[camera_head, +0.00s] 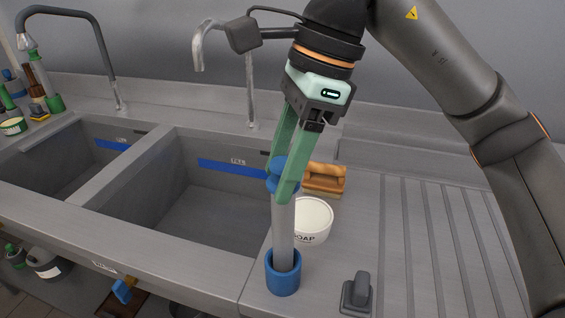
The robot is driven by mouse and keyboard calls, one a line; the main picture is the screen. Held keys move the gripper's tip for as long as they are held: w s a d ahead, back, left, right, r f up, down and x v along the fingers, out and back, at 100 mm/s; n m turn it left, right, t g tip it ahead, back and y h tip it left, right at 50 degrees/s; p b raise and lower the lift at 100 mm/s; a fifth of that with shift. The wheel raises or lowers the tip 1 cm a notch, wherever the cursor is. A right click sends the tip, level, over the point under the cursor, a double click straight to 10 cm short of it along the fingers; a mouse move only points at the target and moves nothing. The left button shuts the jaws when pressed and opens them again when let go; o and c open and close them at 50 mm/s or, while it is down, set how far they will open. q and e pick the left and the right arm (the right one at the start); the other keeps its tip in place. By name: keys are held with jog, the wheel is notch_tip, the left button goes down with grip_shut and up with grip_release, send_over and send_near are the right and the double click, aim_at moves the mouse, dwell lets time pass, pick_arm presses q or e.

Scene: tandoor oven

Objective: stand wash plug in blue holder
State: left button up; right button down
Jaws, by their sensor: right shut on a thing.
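The wash plug (284,232) is a long grey tube with a blue top (281,174). My right gripper (281,190) is shut on it at the blue top, from above. The plug stands nearly upright. Its lower end is inside the rim of the blue holder (283,281), a short round cup on the steel counter at the front right corner of the right basin. The front wall of the holder hides the plug's bottom, so I cannot tell whether it touches the floor of the cup. My left gripper is not in view.
A white soap tub (313,221) stands close behind the plug, with a tan brush or block (325,178) behind it. A dark grey piece with a handle (357,294) lies right of the holder. Two basins lie left; the ribbed drainboard (425,245) at right is clear.

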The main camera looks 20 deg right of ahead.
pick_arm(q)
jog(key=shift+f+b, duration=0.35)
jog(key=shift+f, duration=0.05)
pick_arm(e)
jog(key=shift+f, duration=0.5)
jog(key=shift+c, duration=1.1)
grip_release()
jog(key=shift+r, duration=0.1)
jog(key=shift+r+p, duration=0.3)
jog(key=shift+p, duration=0.05)
jog(key=p+v, duration=0.3)
jog(key=v, duration=0.1)
jog(key=shift+d+r+p, duration=0.15)
jog(key=shift+r+p, duration=0.15)
jog(key=shift+r, duration=0.05)
pick_arm(q)
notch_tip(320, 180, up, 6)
jog(key=p, duration=0.2)
pick_arm(e)
jog(key=v, duration=0.2)
jog(key=shift+d+r, duration=0.15)
jog(key=shift+r, duration=0.2)
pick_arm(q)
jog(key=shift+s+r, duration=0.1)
pick_arm(e)
jog(key=shift+s+f, duration=0.1)
jog(key=shift+s, duration=0.05)
